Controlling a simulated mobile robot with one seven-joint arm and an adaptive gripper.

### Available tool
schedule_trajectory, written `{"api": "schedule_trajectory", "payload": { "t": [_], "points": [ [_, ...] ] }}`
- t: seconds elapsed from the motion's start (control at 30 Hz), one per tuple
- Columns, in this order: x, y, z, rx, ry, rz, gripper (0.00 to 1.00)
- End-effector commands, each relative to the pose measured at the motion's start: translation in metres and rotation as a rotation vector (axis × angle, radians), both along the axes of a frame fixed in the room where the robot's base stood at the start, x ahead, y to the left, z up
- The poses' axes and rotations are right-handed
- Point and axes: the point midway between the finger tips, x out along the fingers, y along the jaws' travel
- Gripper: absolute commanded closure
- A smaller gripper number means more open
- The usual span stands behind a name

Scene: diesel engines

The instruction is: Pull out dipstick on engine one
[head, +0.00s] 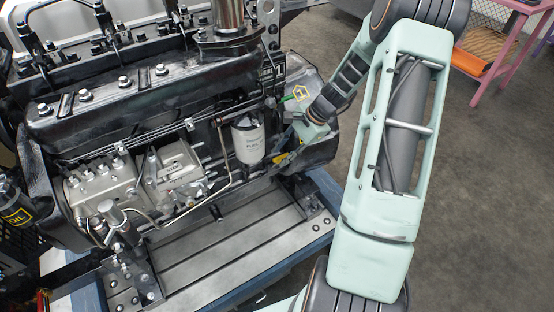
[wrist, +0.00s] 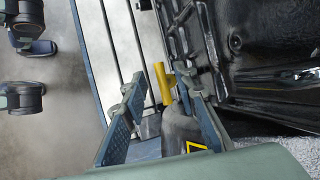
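Engine one (head: 140,105) is the large black engine at the left of the head view; a grey box (head: 313,88) at its right end bears a yellow "1" sign. The dipstick's yellow handle (wrist: 163,84) stands beside the engine block in the wrist view. In the head view a small yellow part (head: 280,158) shows by my gripper (head: 290,146), perhaps the same handle. In the wrist view my gripper (wrist: 158,92) is open, with its fingers on either side of the handle, the right finger closer. I cannot tell whether they touch. The dipstick's lower part is hidden.
A white fuel filter (head: 248,140) and thin pipes are close left of my gripper. The engine stands above a slotted metal bed (head: 215,240) with a blue frame. An oil container (head: 15,208) is at far left. Open floor (head: 480,190) lies to the right.

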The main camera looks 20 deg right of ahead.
Motion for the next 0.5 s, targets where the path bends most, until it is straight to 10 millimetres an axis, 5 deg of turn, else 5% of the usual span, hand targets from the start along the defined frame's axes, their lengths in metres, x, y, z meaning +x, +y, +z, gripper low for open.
{"api": "schedule_trajectory", "payload": {
  "t": [0.2,0.5],
  "points": [
    [0.007,0.013,-0.026,0.0,0.0,0.001,0.73],
    [0.009,0.016,-0.032,-0.002,-0.002,0.0,0.73]
  ]
}}
